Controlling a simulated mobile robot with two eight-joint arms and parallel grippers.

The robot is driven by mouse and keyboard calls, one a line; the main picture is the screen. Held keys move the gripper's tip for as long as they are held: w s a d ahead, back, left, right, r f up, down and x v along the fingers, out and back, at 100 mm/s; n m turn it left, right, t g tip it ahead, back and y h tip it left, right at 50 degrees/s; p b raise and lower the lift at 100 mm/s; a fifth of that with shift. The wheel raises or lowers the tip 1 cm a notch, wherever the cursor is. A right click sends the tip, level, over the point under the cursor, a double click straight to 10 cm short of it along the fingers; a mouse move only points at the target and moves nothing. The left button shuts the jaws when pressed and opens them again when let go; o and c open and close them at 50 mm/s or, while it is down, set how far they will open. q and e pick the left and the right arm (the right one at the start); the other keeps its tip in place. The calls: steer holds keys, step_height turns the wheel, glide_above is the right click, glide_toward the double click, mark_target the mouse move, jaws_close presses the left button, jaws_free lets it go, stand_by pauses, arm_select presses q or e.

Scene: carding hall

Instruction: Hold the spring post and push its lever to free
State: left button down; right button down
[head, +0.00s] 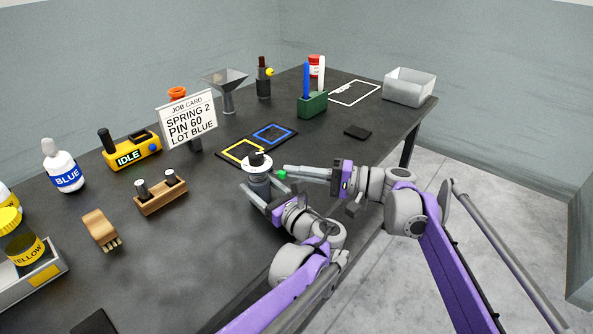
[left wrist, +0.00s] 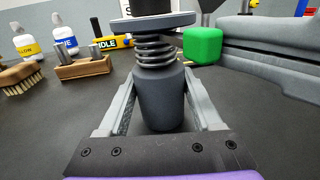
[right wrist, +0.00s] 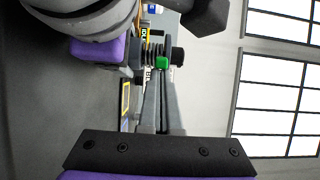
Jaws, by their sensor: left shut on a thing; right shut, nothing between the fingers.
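The spring post (head: 259,166) stands near the front edge of the dark table, with a pale marked disc and a black knob on top. In the left wrist view its dark grey body (left wrist: 163,98) is between my left fingers, with the coil spring and disc above. My left gripper (head: 263,192) is shut on that body. A green lever tip (head: 282,175) sticks out to the right of the post; it also shows in the left wrist view (left wrist: 202,46). My right gripper (head: 290,171) is shut and empty, its fingertips at the green tip (right wrist: 162,62); contact is unclear.
Behind the post lie a yellow-outlined pad (head: 243,151) and a blue-outlined pad (head: 272,133). The job card (head: 187,118) reads SPRING 2, PIN 60, LOT BLUE. A wooden pin block (head: 161,195) and brush (head: 100,230) stand to the left. A green holder (head: 312,104) stands behind right.

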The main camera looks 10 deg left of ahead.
steer(key=shift+s, duration=0.75)
steer(key=shift+s+a, duration=0.2)
steer(key=shift+s, duration=0.9)
